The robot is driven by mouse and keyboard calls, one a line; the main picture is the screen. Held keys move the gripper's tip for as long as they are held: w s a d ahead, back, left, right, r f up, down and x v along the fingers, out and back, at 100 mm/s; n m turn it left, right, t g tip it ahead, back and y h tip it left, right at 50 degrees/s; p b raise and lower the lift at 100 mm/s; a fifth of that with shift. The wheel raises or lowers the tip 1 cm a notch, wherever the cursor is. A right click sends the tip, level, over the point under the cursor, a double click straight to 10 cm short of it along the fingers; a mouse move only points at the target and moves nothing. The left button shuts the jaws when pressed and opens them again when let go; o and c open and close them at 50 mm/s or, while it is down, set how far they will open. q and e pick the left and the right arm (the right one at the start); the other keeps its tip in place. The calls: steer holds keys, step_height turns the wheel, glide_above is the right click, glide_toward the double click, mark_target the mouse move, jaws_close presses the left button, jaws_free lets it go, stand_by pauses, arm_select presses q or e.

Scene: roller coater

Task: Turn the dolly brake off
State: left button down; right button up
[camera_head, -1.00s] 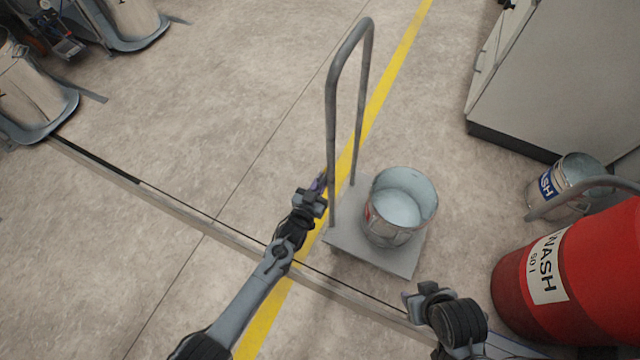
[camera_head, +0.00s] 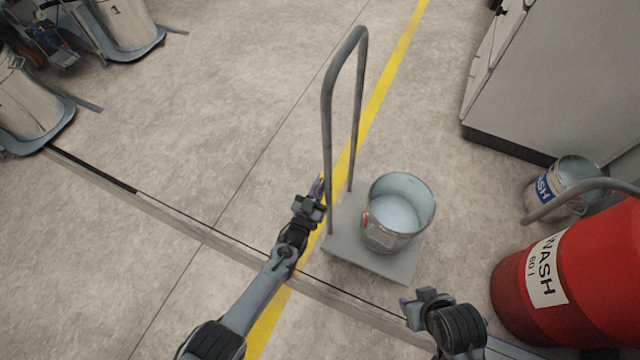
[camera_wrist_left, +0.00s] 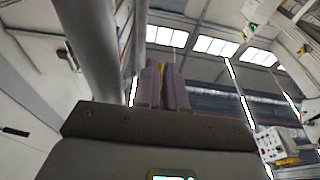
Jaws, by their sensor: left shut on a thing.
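The dolly is a grey flat platform (camera_head: 345,243) with a tall grey tube handle (camera_head: 328,120) on its left side. My left gripper (camera_head: 319,187) is just left of the handle's near upright. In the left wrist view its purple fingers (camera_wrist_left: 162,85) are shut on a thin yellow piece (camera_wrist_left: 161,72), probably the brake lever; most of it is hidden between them. The handle tube (camera_wrist_left: 93,45) rises close to the left of the fingers there. My right gripper (camera_head: 407,301) is in front of the dolly, away from it; its opening cannot be made out.
An open metal bucket (camera_head: 398,215) of pale liquid stands on the platform. A red WASH drum (camera_head: 590,270), a WASH bucket (camera_head: 565,185) and a grey cabinet (camera_head: 560,75) are on the right. A floor rail (camera_head: 190,228) crosses in front. Floor left of the dolly is clear.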

arm_select(q)
steer(key=c, duration=1.5)
jaws_free()
steer(key=p+v, duration=0.5)
steer(key=v, duration=0.5)
steer(key=shift+s+a+f, duration=0.1)
steer(key=shift+s+a, duration=0.05)
steer(key=shift+s, duration=0.2)
steer(key=shift+o, duration=0.5)
